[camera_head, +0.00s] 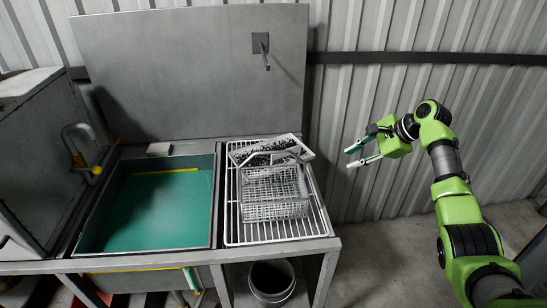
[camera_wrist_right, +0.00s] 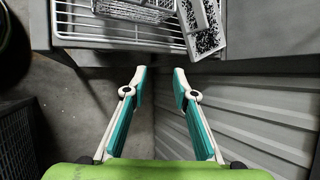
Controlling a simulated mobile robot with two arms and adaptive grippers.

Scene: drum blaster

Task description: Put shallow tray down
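The shallow tray (camera_head: 262,150), a pale frame with dark speckled contents, lies at the back of the wire rack, tilted against or resting on a wire basket (camera_head: 274,208). The tray also shows at the top of the right wrist view (camera_wrist_right: 205,28). My right gripper (camera_head: 357,156) is open and empty, in the air to the right of the rack and apart from the tray. In the right wrist view its two fingers (camera_wrist_right: 159,75) are spread with nothing between them. My left gripper is not in view.
The wire rack (camera_head: 232,225) sits on a metal bench beside a sink basin (camera_head: 150,215) with teal liquid. A tall metal panel (camera_head: 190,75) stands behind. A dark bucket (camera_head: 271,280) is below. The floor right of the bench is clear up to the corrugated wall (camera_head: 345,120).

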